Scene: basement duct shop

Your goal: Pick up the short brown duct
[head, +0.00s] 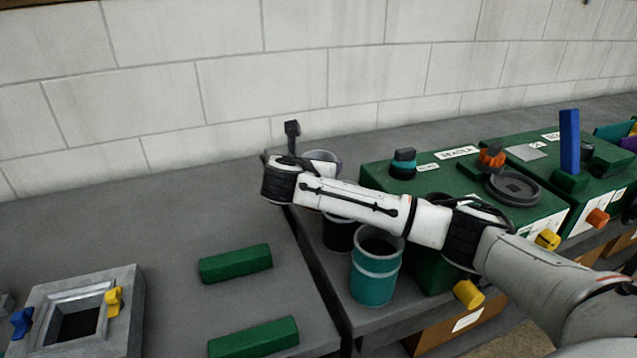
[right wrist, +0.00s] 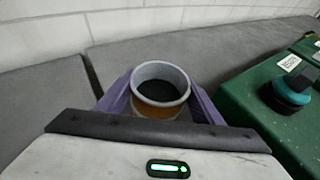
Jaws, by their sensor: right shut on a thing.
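The short brown duct (right wrist: 158,109) is a round piece with a grey rim, a dark inside and a brown side. In the right wrist view it sits between the purple fingers of my right gripper (right wrist: 160,98), which is shut on it. In the head view only its grey rim (head: 322,156) shows behind my right wrist, near the wall. My arm hides its lower part, so I cannot tell whether it touches the bench. My left gripper is not in view.
A teal duct (head: 374,283) and a dark duct (head: 338,236) stand under my right forearm. Green machine boxes (head: 375,178) with knobs are at right. Two green bars (head: 235,263) and a grey square frame (head: 128,308) lie at left. The bench at back left is clear.

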